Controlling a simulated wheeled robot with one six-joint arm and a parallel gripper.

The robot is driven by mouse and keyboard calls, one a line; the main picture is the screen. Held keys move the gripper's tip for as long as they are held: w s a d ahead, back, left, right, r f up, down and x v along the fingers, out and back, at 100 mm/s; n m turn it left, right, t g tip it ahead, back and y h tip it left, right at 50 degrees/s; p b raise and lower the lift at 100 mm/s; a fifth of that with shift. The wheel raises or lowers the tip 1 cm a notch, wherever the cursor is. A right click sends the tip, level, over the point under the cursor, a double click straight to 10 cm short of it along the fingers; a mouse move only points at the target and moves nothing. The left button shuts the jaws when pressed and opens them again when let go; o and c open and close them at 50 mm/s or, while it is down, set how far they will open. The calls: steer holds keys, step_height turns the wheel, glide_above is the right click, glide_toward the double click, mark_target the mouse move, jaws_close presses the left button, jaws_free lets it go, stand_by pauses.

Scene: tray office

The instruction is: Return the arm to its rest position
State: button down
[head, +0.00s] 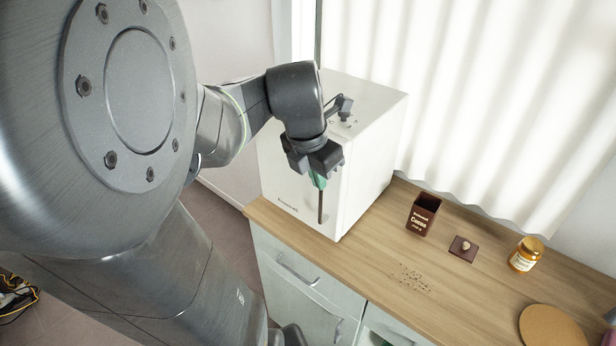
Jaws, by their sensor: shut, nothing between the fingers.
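My arm reaches in from the left in the head view, bent downward at the wrist. My gripper (319,182) points down in front of the white box-shaped appliance (372,150) on the counter. Its green fingertips are shut with nothing between them. A dark vertical bar (320,207) shows just below the fingertips, against the appliance's front. I cannot tell whether the fingertips touch the appliance. The gripper and wrist hide part of its front and top.
On the wooden counter (455,290) stand an open brown canister (423,215), a dark square lid with a knob (462,249) and a jar with a golden lid (525,254). Dark crumbs (412,278) lie scattered. A round cork-coloured board (552,328) is lower right. Cables (18,293) lie on the floor.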

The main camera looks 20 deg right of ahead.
steer(key=shift+a+r, duration=0.15)
steer(key=shift+r, duration=0.3)
